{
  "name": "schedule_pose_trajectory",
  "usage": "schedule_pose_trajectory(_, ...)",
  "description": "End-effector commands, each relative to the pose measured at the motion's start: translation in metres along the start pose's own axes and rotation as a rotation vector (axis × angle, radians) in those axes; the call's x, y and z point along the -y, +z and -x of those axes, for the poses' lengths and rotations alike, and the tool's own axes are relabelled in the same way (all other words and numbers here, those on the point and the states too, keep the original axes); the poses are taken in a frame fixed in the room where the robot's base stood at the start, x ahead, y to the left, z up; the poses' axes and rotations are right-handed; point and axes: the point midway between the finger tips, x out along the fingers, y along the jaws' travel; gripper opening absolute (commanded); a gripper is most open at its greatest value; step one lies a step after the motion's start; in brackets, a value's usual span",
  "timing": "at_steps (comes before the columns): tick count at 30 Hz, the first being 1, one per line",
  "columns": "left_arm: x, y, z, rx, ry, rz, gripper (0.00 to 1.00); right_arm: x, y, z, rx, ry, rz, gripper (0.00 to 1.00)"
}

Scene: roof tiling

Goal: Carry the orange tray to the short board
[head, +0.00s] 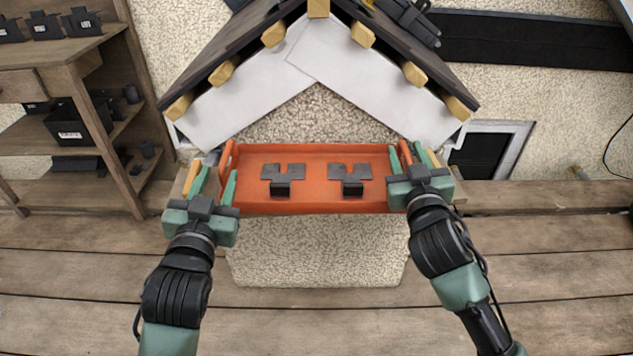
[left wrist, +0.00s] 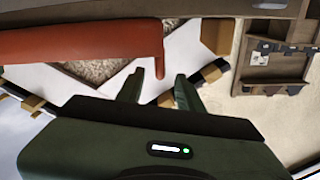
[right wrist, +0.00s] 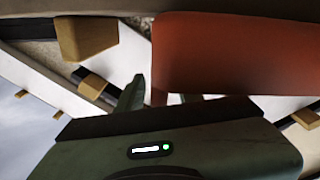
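The orange tray (head: 320,205) lies level in front of the gable, with two dark grey tiles (head: 283,178) (head: 352,178) inside. It seems to rest on a short wooden board (head: 178,192), mostly hidden, above a stucco block. My left gripper (head: 213,182) is at the tray's left end, open, its fingers apart on either side of the upright handle (head: 226,155); the left wrist view shows a gap beside the orange handle (left wrist: 160,60). My right gripper (head: 412,160) is at the right end, open around the handle (head: 404,154). The right wrist view shows the orange end (right wrist: 235,55) near its fingers.
A wooden shelf unit (head: 85,75) with dark bins and parts stands at the left. The roof gable (head: 318,75) with wooden batten ends rises behind the tray. A dark framed window (head: 487,150) is at right. Plank flooring (head: 90,260) lies clear in front.

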Motion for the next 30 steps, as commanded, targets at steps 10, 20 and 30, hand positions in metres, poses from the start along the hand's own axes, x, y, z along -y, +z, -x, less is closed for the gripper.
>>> schedule_pose_trajectory(10, 0.0, 0.0, 0.043, 0.001, -0.001, 0.0, 0.37, 0.0, 0.0, 0.001, 0.0, 0.0, 0.0, 0.36)
schedule_pose_trajectory(20, 0.0, 0.0, 0.044, 0.0, -0.001, -0.001, 0.37, 0.001, 0.001, 0.054, 0.002, -0.001, -0.003, 0.36)
schedule_pose_trajectory(30, 0.0, 0.0, 0.043, 0.0, -0.001, 0.0, 0.37, 0.0, 0.001, 0.112, 0.002, 0.0, -0.001, 0.36)
